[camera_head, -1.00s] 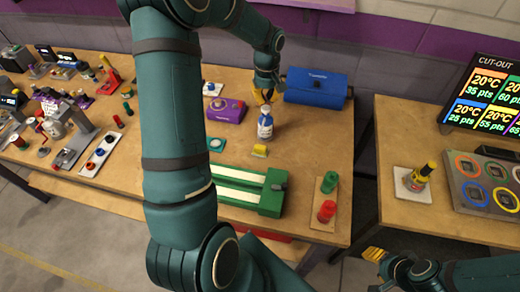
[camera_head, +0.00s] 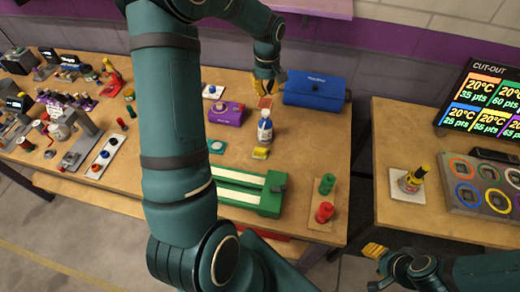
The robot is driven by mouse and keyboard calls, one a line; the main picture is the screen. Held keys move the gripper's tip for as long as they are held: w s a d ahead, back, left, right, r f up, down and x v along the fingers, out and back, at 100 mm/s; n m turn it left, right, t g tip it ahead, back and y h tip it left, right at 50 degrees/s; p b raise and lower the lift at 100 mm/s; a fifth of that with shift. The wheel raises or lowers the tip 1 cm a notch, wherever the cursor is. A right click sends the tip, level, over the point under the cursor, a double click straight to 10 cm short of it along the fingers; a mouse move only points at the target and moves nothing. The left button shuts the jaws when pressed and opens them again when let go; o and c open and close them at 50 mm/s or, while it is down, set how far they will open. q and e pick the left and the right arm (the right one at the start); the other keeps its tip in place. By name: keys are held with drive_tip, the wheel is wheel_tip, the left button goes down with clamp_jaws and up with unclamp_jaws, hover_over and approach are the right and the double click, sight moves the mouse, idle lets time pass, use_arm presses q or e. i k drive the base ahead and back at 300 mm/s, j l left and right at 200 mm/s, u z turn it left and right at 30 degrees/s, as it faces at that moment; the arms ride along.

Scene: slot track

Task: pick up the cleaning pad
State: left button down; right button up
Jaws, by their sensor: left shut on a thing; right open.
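My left gripper (camera_head: 265,88) is at the back of the table, left of the blue case and behind the spray bottle. It is shut on a small reddish-brown flat piece (camera_head: 264,103), which shows just below its fingers and looks like the cleaning pad. I cannot tell whether the piece touches the table. My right gripper (camera_head: 374,250) is open and empty, low at the right by the gap between the tables.
A white and blue bottle (camera_head: 265,130) stands in front of my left gripper. The blue case (camera_head: 315,90) is to its right, and a purple box (camera_head: 226,114) to its left. Bare tabletop lies right of the bottle.

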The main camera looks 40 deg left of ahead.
sight(259, 153)
drive_tip(key=k, duration=1)
